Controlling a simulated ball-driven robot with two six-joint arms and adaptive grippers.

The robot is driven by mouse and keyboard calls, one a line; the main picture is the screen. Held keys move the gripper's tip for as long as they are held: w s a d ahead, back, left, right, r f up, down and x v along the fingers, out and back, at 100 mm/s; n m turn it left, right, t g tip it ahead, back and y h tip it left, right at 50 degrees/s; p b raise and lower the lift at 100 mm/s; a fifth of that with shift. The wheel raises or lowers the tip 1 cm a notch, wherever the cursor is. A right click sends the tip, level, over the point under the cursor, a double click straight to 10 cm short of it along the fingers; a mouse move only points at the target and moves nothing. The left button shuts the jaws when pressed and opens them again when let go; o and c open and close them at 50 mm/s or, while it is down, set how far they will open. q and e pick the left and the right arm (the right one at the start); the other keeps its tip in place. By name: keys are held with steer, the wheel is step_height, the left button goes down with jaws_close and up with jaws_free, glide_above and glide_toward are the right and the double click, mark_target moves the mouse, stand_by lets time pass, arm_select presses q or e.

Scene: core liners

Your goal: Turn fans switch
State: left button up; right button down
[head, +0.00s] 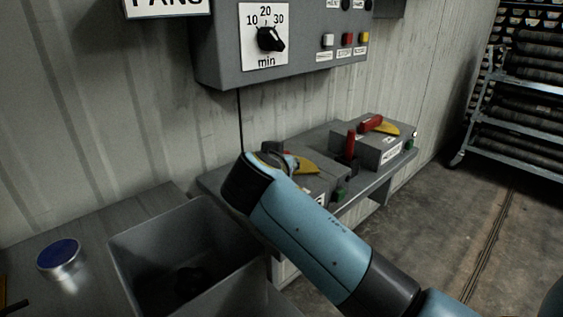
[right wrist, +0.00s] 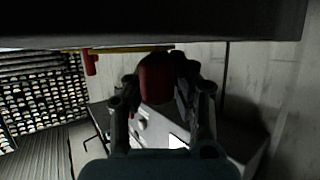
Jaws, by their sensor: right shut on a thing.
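A partly cut-off FANS sign (head: 166,4) hangs at the top left of the head view. A grey switch box (head: 318,188) with a yellow part (head: 303,166) stands on the bench below the panel, partly covered by my right arm. My right gripper (head: 278,158) is at this box, mostly hidden behind my wrist. In the right wrist view my right gripper (right wrist: 160,97) is shut on a red handle (right wrist: 157,78). The handle's base is hidden. My left gripper is not in view.
A second switch box (head: 370,148) with a red handle (head: 371,123) stands farther back. The wall panel (head: 222,62) carries a black timer knob (head: 270,39) and buttons. An open grey bin (head: 140,240) and a blue-topped tin (head: 60,256) are at left. A rack (head: 520,95) stands right.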

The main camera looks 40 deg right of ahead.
steer(key=c, duration=1.2)
jaws_free()
steer(key=shift+o, duration=0.2)
step_height(320, 180, up, 10)
steer(key=shift+c, duration=0.2)
